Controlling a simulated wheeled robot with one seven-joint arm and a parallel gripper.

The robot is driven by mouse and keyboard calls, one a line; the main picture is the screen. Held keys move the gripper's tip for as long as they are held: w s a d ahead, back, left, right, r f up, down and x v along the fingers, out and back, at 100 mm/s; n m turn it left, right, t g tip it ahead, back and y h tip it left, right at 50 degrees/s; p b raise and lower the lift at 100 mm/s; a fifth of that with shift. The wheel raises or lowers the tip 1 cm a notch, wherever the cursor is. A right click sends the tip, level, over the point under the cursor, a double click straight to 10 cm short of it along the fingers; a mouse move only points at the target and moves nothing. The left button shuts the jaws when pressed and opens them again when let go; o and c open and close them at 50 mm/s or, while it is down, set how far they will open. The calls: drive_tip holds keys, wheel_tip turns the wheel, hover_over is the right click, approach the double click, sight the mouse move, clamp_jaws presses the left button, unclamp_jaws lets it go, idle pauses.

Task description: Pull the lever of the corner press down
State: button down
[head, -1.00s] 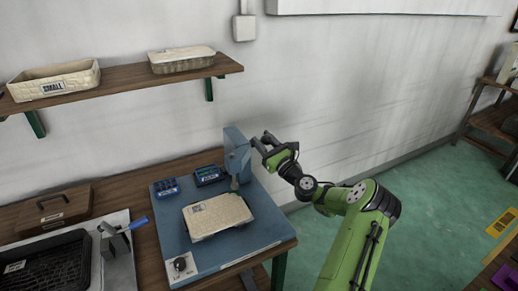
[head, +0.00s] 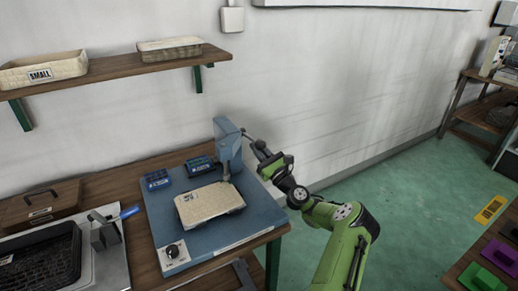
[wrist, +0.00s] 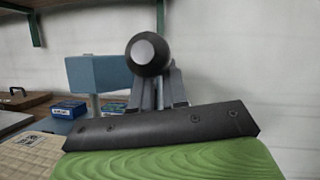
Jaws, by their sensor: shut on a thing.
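The corner press (head: 228,150) is a blue-grey column at the back right corner of a blue base plate (head: 222,231). Its lever sticks out to the right of the column top and ends in a black ball knob (wrist: 147,55) with a pale end face. My gripper (head: 259,147) is at the lever's outer end, right of the press head, and is shut on the lever. In the wrist view the fingers lie around and below the knob, and the exact contact is hidden. A cream tray panel (head: 209,204) lies on the base plate under the press.
A metal tool with a blue handle (head: 130,212) is at left. A shelf (head: 110,66) with baskets hangs above. Free floor (head: 420,200) lies right of the bench.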

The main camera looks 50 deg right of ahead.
drive_tip(key=shift+w+a+f, duration=0.15)
drive_tip(key=shift+a+f, duration=0.2)
idle(0.6)
drive_tip(key=c, duration=1.1)
unclamp_jaws()
drive_tip(key=shift+a+r, duration=0.15)
drive_tip(key=shift+a, duration=0.05)
drive_tip(key=o, duration=0.3)
drive_tip(key=shift+d, duration=0.15)
drive_tip(key=shift+r, duration=0.1)
drive_tip(key=p+v, duration=0.2)
drive_tip(key=v, duration=1.3)
drive_tip(key=shift+s+d, duration=0.1)
drive_tip(key=shift+s, duration=0.3)
